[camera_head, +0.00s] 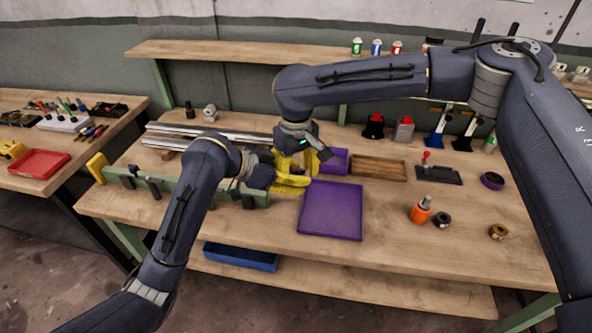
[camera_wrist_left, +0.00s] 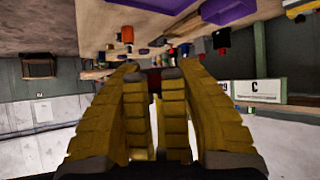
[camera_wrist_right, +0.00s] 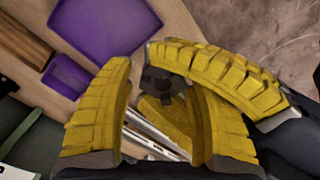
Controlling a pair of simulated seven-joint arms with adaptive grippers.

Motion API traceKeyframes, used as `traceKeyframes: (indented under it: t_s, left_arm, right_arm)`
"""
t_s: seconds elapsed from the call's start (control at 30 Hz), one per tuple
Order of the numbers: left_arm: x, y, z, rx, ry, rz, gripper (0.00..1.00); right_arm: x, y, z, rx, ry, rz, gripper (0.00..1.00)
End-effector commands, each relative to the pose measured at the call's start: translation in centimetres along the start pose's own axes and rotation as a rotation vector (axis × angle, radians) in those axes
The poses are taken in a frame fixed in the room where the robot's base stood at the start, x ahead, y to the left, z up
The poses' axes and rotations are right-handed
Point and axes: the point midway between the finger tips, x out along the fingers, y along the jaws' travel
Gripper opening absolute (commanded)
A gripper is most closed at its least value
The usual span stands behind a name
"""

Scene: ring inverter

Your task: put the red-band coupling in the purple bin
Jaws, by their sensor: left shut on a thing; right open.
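My left gripper (camera_head: 297,184) is shut on a small dark piece with a reddish part (camera_wrist_left: 155,78), which shows only in part between its fingertips. A dark round end of a piece (camera_wrist_right: 163,86) also shows in the right wrist view beside the left fingers; I cannot clearly make out its band. My right gripper (camera_head: 305,163) is open, with its fingers around or close beside that piece, right by the left fingertips. The small purple bin (camera_head: 341,157) stands just behind the grippers, partly hidden by them. It also shows in the right wrist view (camera_wrist_right: 68,78).
A larger flat purple tray (camera_head: 331,211) lies in front of the grippers. A wooden tray (camera_head: 378,168) is right of the bin. An orange-handled tool (camera_head: 421,210) and tape rolls (camera_head: 499,231) lie at right. Metal rails (camera_head: 190,137) lie at back left.

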Motion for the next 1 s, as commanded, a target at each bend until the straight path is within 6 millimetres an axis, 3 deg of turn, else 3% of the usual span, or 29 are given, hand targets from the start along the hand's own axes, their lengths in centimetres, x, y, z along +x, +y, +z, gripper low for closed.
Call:
traceKeyframes:
  t_s: [0.2,0.7,0.87,0.9,1.0]
  left_arm:
    - [-0.02,0.0,-0.05,0.0,0.001,0.0,0.0]
    - [-0.03,0.02,-0.03,0.0,0.001,0.001,0.0]
    - [-0.02,0.08,-0.04,0.001,0.001,0.002,0.0]
    - [-0.01,0.1,-0.04,0.001,0.001,0.002,0.39]
    - [-0.01,0.1,-0.03,0.001,0.001,0.002,0.5]
  right_arm:
    - [0.0,-0.01,0.0,0.0,0.0,0.0,0.57]
    - [-0.02,0.13,-0.03,0.001,0.001,0.002,0.0]
    - [-0.04,0.2,-0.08,0.001,0.002,0.004,0.0]
    - [-0.08,0.22,-0.1,0.002,0.003,0.004,0.0]
    - [-0.09,0.2,-0.09,0.002,0.003,0.003,0.0]
